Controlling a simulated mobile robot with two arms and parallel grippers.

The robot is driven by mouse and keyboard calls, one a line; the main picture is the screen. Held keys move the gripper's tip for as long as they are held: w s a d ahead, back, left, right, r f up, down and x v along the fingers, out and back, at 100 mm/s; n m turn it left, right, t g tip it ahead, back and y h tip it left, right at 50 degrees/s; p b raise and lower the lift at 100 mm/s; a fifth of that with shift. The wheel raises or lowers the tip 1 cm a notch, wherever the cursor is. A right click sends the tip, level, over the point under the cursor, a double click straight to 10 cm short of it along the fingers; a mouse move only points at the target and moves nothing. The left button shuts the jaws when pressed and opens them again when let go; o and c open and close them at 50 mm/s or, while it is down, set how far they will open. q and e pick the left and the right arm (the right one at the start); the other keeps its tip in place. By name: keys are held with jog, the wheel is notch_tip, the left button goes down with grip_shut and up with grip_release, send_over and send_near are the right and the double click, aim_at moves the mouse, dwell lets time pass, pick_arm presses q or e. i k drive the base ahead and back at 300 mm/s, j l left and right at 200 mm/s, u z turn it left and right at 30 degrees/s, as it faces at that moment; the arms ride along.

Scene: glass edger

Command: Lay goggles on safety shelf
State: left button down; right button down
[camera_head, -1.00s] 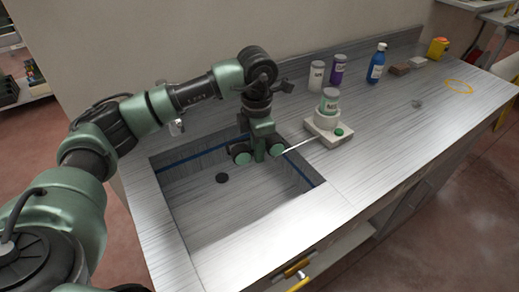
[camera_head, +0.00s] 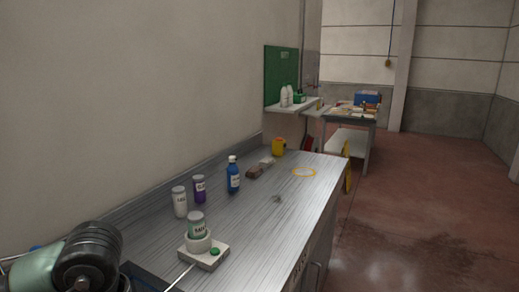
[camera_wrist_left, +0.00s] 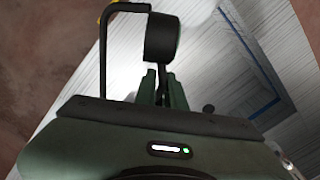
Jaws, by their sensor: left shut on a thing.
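In the left wrist view my left gripper (camera_wrist_left: 160,88) is shut on a dark thing with a thin black frame, which I take to be the goggles (camera_wrist_left: 160,38). They stick out beyond the fingertips, with the worktop and floor behind. In the head view only a part of my left arm shows at the lower left; its fingers and the goggles are out of sight. The safety shelf (camera_head: 302,107) is a white ledge under a green board (camera_head: 281,76) on the far wall. White bottles (camera_head: 286,96) and a green item (camera_head: 299,98) stand on it. My right gripper is not in view.
The grey worktop (camera_head: 265,215) carries jars (camera_head: 199,189), a blue bottle (camera_head: 233,176), a white device (camera_head: 205,255), brown blocks (camera_head: 258,169) and a yellow container (camera_head: 279,147). A cluttered table (camera_head: 350,118) stands beyond the shelf. The floor at the right is open.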

aim_at(296, 77)
jog(key=i+l+z, duration=0.5)
jog(key=i+z, duration=0.3)
jog(key=i, duration=0.15)
jog(key=i+z, duration=0.3)
jog(key=i, duration=1.7)
jog(key=i+u, duration=0.1)
jog(key=i, duration=0.55)
jog(key=i+l+u, duration=0.15)
jog(key=i, duration=0.55)
jog(key=i+l+u, duration=0.1)
jog(key=i, duration=0.55)
